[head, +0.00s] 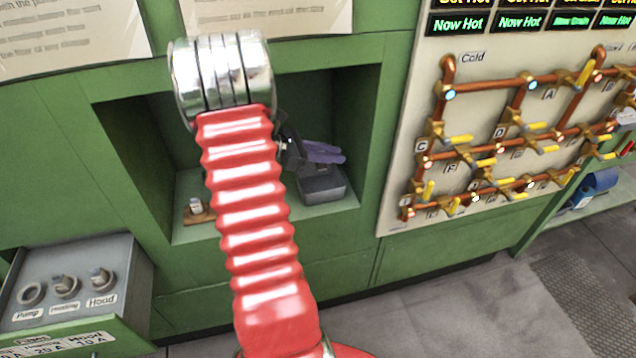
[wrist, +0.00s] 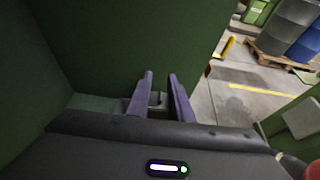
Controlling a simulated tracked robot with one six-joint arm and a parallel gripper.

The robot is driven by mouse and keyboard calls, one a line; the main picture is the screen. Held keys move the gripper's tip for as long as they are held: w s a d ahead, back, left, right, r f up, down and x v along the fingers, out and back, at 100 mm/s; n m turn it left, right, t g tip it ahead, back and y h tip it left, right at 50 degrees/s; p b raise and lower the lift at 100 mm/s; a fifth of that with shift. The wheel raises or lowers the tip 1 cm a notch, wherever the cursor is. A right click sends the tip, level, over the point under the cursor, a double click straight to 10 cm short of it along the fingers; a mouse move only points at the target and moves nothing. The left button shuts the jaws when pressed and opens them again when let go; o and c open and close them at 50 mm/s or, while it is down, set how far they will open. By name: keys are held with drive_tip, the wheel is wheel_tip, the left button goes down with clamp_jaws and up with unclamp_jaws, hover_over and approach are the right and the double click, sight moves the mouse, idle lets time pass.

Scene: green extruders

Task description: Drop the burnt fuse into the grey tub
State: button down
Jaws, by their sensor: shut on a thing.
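My gripper (head: 328,152) has purple fingers and is in the green wall recess, over the grey tub (head: 322,188). The tub stands on the recess floor at the right. In the wrist view my gripper (wrist: 161,76) is shut on a small greyish piece (wrist: 158,98), taken to be the burnt fuse. It shows only partly between the fingers, and its burn marks cannot be made out. In the head view it is hidden. The inside of the tub cannot be seen clearly.
Another fuse (head: 196,206) stands on a small brown base at the recess's left. A grey fuse box (head: 85,275) at lower left has an empty-looking Pump socket (head: 31,293) and fuses at Heating and Hood. A pipe panel (head: 400,190) is on the right. Recess walls surround my gripper closely.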

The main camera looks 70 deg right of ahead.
drive_tip(key=shift+s+d+f, duration=0.15)
drive_tip(key=shift+s+d, duration=0.1)
drive_tip(key=shift+s, duration=0.05)
drive_tip(key=shift+f+y, duration=0.2)
drive_tip(key=shift+y, duration=0.1)
drive_tip(key=shift+f, duration=2.8)
drive_tip(key=c, duration=1.5)
unclamp_jaws()
drive_tip(key=shift+w, duration=0.15)
drive_tip(key=v, duration=1.3)
drive_tip(key=shift+w+a, duration=0.25)
drive_tip(key=shift+a, duration=0.05)
